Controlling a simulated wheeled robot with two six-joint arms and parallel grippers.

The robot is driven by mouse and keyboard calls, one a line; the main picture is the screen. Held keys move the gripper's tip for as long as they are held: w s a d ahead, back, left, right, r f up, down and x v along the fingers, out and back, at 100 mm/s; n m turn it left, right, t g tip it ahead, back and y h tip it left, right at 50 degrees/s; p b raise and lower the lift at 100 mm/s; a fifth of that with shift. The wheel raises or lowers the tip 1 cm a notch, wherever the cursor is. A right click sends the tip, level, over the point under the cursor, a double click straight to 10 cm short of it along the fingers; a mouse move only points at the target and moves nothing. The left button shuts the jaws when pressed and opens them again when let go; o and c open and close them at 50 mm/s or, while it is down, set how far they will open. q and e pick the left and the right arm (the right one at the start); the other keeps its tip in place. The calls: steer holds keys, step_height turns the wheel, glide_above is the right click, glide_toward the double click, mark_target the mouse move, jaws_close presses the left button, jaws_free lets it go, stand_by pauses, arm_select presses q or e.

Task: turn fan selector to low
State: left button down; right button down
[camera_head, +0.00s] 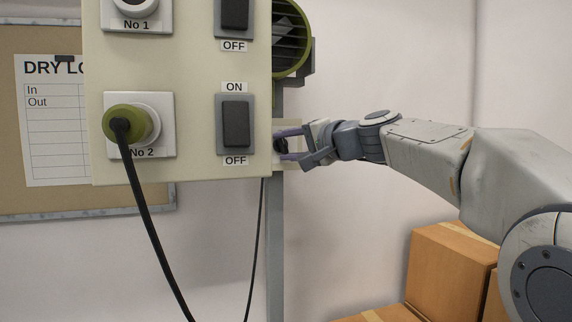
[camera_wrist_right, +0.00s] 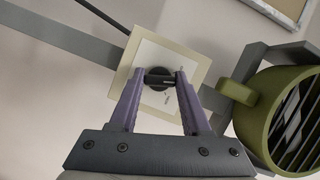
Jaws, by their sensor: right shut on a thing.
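The fan selector is a small black knob (camera_wrist_right: 159,78) on a white plate with a cream border (camera_wrist_right: 126,71), seen in the right wrist view. My right gripper (camera_wrist_right: 160,78) has its two purple fingers shut on the knob, one on each side. In the head view my right gripper (camera_head: 282,143) reaches in from the right at the panel's right edge, and the knob is mostly hidden there. Small marks beside the knob are too small to read. The green fan (camera_wrist_right: 284,115) is at the right of the wrist view, and its edge shows in the head view (camera_head: 291,40). My left gripper is not in view.
A cream panel (camera_head: 185,75) with sockets and ON/OFF switches (camera_head: 236,124) stands just left of the gripper. A green plug (camera_head: 131,125) with a black cable hangs from socket No 2. Cardboard boxes (camera_head: 448,268) stand low at the right. A grey post (camera_head: 275,250) runs below the panel.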

steer(key=m+b, duration=0.2)
steer(key=b, duration=0.1)
steer(key=shift+f+t+y, duration=0.25)
steer(key=shift+t+y, duration=0.05)
steer(key=shift+y, duration=0.1)
steer(key=shift+r+m+b, duration=0.1)
steer(key=shift+m+b, duration=0.3)
steer(key=shift+m, duration=0.1)
steer(key=shift+c, duration=1.8)
jaws_free()
steer(key=shift+r, duration=0.1)
steer(key=shift+d, duration=0.1)
